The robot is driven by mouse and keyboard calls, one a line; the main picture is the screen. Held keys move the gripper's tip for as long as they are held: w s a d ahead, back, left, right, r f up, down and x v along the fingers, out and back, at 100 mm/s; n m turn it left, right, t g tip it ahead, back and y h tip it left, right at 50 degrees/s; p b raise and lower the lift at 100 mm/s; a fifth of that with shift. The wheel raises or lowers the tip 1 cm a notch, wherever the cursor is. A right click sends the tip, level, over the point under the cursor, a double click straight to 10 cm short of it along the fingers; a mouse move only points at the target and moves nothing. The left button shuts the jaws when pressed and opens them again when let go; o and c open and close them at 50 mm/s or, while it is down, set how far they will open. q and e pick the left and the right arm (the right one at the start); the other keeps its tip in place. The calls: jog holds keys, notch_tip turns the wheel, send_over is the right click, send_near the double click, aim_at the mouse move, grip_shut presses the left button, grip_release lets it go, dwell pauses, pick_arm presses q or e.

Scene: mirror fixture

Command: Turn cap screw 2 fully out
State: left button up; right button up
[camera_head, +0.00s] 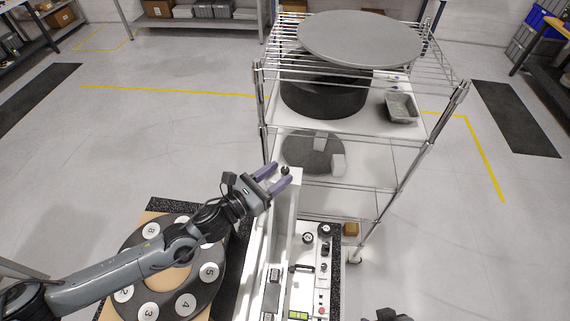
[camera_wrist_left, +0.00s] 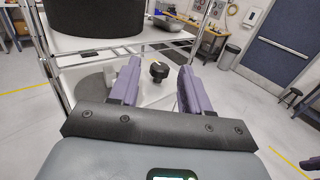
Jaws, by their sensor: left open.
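A small black knob-headed cap screw (camera_head: 285,170) stands on top of a narrow white upright (camera_head: 284,198) in the middle of the head view. I cannot read a number on it. It also shows in the left wrist view (camera_wrist_left: 158,72), between my finger lines. My left gripper (camera_head: 280,174) is open, its two purple fingers pointing at the screw head. In the left wrist view (camera_wrist_left: 160,66) there is a clear gap on both sides of the head. I cannot tell how deep the screw sits.
A wire shelf rack (camera_head: 395,190) stands close behind, with a large grey disc (camera_head: 360,38) on top. A dark ring (camera_head: 208,290) with numbered white discs lies below my left arm. A control panel (camera_head: 322,270) with knobs is right of the upright. Open floor lies farther right.

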aim_at(282, 172)
pick_arm(q)
jog(key=shift+p+x, duration=0.4)
jog(key=shift+x, duration=1.15)
grip_shut()
